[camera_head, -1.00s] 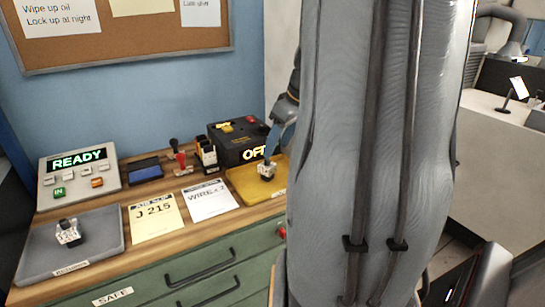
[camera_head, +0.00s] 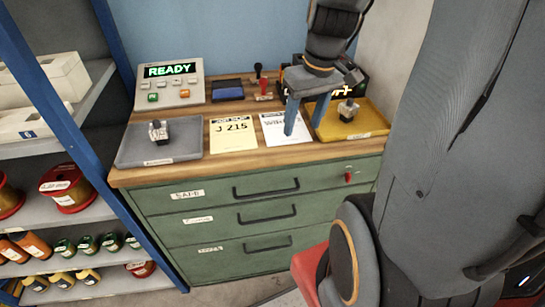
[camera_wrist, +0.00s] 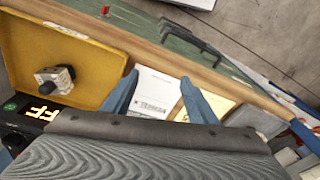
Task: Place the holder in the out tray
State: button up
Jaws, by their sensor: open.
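A small holder (camera_head: 347,110) with a dark knob and a pale block stands in the yellow tray (camera_head: 374,125) at the bench's right. It also shows in the wrist view (camera_wrist: 54,79), upright on the tray floor. A second, similar holder (camera_head: 158,132) stands in the grey tray (camera_head: 132,152) at the left. The tray labels are too small to read. My gripper (camera_head: 304,126) is open and empty, its blue fingers over the bench just left of the yellow tray. In the wrist view, a white card (camera_wrist: 155,92) shows between the fingers.
A job card (camera_head: 232,134) and a WIRE card (camera_head: 275,130) lie between the trays. A READY panel (camera_head: 169,84), blue pad (camera_head: 227,90) and stamps stand behind. A black unit (camera_head: 290,85) stands behind the yellow tray. Shelving (camera_head: 95,170) stands at the left.

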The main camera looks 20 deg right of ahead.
jog(key=shift+m+g+h, duration=0.3)
jog(key=shift+g+h, duration=0.1)
jog(key=s+a+f, duration=0.1)
jog(key=a, duration=0.2)
jog(key=s+a+f, duration=0.2)
jog(key=a, duration=0.2)
jog(key=s+a+f, duration=0.1)
jog(key=a, duration=0.2)
jog(key=shift+s+a+f, duration=0.3)
